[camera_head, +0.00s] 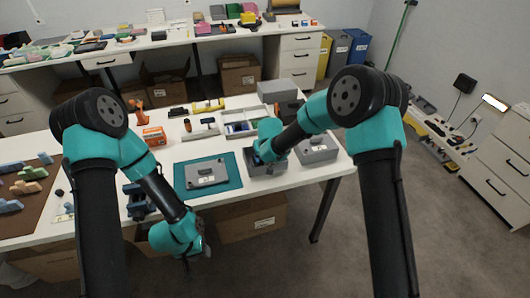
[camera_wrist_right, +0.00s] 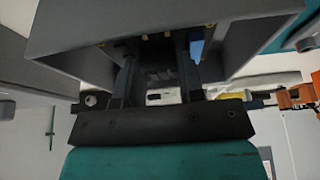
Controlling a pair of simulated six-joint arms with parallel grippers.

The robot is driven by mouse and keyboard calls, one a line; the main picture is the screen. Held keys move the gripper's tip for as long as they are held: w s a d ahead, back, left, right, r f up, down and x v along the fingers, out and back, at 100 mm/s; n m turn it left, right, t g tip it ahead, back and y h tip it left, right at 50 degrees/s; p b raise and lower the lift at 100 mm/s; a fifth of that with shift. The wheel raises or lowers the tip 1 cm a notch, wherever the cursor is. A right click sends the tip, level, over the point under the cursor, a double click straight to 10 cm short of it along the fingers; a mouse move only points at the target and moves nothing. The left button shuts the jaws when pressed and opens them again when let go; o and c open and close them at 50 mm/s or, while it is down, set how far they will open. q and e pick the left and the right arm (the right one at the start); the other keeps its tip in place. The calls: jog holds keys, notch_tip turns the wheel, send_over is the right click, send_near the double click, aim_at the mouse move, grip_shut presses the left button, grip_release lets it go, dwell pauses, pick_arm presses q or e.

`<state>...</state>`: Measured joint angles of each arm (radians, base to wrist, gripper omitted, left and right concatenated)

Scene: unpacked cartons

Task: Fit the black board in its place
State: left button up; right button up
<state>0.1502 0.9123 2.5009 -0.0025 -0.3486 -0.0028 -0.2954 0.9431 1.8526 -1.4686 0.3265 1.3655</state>
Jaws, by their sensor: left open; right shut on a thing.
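My right gripper (camera_wrist_right: 158,68) reaches down into an open grey box (camera_head: 267,170) on the white table. In the right wrist view the walls of the grey box (camera_wrist_right: 85,38) surround the fingers. They are shut on a dark, ridged thing (camera_wrist_right: 160,74), apparently the black board; most of it is in shadow, so I cannot tell whether it is seated. In the head view my right arm hides it. My left gripper (camera_head: 192,258) is open and empty, hanging low in front of the table's front edge.
A grey plate (camera_head: 205,172) lies on a teal mat (camera_head: 229,182) left of the box. A grey case (camera_head: 318,150) stands right of it. A divided tray (camera_head: 236,117), an orange box (camera_head: 154,136) and tools lie behind. Cartons (camera_head: 252,223) sit below.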

jog(key=shift+f, duration=0.6)
jog(key=o, duration=1.1)
jog(key=shift+c, duration=0.2)
jog(key=v, duration=1.7)
jog(key=shift+r, duration=0.2)
